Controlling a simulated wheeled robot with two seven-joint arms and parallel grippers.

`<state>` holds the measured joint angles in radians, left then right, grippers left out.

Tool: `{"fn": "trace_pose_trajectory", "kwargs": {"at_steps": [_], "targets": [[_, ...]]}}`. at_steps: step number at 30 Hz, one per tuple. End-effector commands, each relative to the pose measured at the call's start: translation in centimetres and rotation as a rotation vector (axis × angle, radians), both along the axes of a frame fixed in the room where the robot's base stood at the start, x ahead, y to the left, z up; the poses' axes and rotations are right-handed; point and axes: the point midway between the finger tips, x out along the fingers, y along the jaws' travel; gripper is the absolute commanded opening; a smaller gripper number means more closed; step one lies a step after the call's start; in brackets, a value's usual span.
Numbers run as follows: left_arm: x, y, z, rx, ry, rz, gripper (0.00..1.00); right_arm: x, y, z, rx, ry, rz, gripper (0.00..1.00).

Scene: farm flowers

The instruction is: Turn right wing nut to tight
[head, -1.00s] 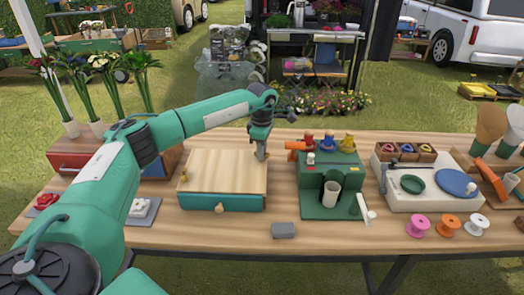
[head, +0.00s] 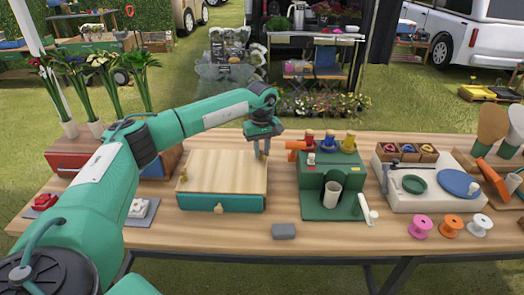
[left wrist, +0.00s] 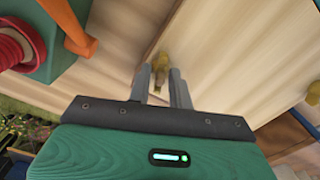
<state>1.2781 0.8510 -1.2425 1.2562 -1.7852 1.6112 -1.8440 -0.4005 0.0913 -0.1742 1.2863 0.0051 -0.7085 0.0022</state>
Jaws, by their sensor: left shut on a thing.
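A wooden board (head: 222,172) lies on a teal base with a brass knob (head: 218,209) at its front. My left gripper (head: 262,156) points down at the board's right edge, toward the back. In the left wrist view, the brass right wing nut (left wrist: 160,62) sits between the fingers of my left gripper (left wrist: 161,80), which are shut on it. The fingers mostly hide this nut in the head view. Another brass wing nut (head: 184,177) stands at the board's left edge; a brass piece also shows at the right of the left wrist view (left wrist: 313,94). My right gripper is out of view.
A green stand (head: 320,180) with an orange handle (head: 296,145) and colored spools is close on the right. A grey block (head: 284,231) lies in front. A white tray station (head: 425,183) and loose spools (head: 421,226) are farther right. Flower vases stand left.

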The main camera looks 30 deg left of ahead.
Motion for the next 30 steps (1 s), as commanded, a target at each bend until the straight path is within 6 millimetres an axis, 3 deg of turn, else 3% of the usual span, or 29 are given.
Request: {"fn": "trace_pose_trajectory", "kwargs": {"at_steps": [15, 30], "targets": [[0.1, 0.1, 0.2, 0.001, -0.005, -0.332, 0.0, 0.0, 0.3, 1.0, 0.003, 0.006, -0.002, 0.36], [0.1, 0.1, 0.3, 0.001, -0.006, -0.393, 0.0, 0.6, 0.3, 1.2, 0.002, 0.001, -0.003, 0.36]]}}
